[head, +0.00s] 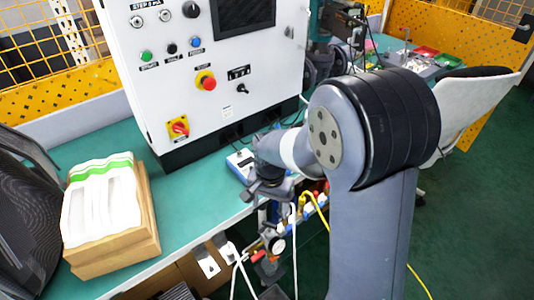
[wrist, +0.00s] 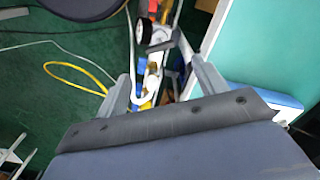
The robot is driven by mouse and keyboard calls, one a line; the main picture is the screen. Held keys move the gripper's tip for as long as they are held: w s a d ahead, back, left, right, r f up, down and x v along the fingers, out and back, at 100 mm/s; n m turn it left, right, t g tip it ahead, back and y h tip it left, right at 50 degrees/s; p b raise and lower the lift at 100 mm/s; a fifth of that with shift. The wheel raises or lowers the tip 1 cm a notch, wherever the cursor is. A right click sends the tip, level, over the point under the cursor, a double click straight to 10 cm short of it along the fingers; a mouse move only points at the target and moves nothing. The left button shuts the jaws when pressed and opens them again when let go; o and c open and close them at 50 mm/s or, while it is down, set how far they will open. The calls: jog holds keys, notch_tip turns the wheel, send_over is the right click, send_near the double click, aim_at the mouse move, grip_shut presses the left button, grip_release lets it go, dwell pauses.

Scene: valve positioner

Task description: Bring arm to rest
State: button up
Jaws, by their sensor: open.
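My arm reaches up from the lower right of the head view, bends at a large dark joint, and points down and left toward the front edge of the green bench (head: 195,215). My gripper (head: 268,190) hangs near that edge, in front of the white control panel (head: 215,85). In the wrist view my gripper (wrist: 160,72) shows two grey fingers spread apart, with nothing held between them. Beyond the fingers are a gauge (wrist: 144,31) and fittings with yellow and blue parts below the bench; the gauge also shows in the head view (head: 278,245).
A wooden box with white foam (head: 105,205) sits at the bench's left. A small blue and white device (head: 240,163) lies close behind my gripper. A yellow hose (wrist: 75,68) and pale cables hang below. A chair (head: 475,105) stands at right. Green floor is clear at lower right.

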aim_at(270, 224)
notch_tip(270, 224, down, 11)
jog(key=shift+r, duration=0.2)
dwell(0.4)
jog(key=shift+r, duration=0.15)
